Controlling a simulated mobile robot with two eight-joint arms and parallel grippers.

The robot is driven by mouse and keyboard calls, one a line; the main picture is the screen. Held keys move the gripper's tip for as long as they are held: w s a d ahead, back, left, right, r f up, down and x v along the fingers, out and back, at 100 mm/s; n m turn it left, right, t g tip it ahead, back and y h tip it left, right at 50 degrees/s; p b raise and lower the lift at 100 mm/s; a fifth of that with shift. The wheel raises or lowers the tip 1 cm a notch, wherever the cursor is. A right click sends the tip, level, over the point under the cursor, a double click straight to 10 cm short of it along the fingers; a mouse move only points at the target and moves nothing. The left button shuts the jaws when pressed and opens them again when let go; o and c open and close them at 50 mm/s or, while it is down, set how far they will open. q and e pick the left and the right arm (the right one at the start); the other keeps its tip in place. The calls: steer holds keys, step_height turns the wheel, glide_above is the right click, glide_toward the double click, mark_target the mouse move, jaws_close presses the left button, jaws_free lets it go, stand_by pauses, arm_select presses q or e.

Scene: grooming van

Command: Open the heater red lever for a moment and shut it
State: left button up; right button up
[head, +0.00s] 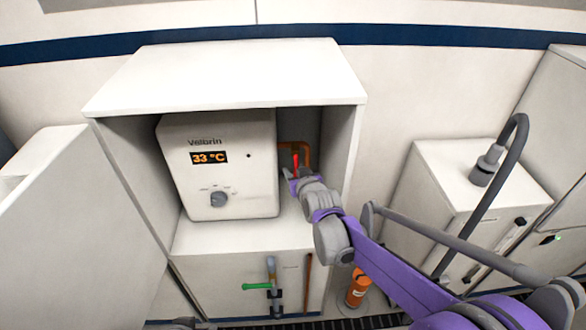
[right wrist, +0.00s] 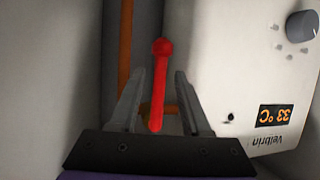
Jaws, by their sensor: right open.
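The heater (head: 230,165) is a white box with a dial and a display reading 33 °C, standing inside an open cabinet. The red lever (head: 295,160) is in the gap right of the heater, by a copper pipe. My right gripper (head: 290,175) reaches into that gap. In the right wrist view the red lever (right wrist: 160,85) runs lengthwise between the two open fingers of my right gripper (right wrist: 155,100), with space on both sides. The lever's lower end is near the gripper's palm. The left gripper is not clearly seen.
The cabinet (head: 345,95) has a right wall close to my right arm. Below are a green lever (head: 257,287) and an orange cylinder (head: 357,288). A white unit with a grey hose (head: 490,200) stands at right. In the right wrist view an orange pipe (right wrist: 125,60) runs behind the left finger.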

steer(key=shift+x, duration=1.25)
jaws_close()
stand_by(0.5)
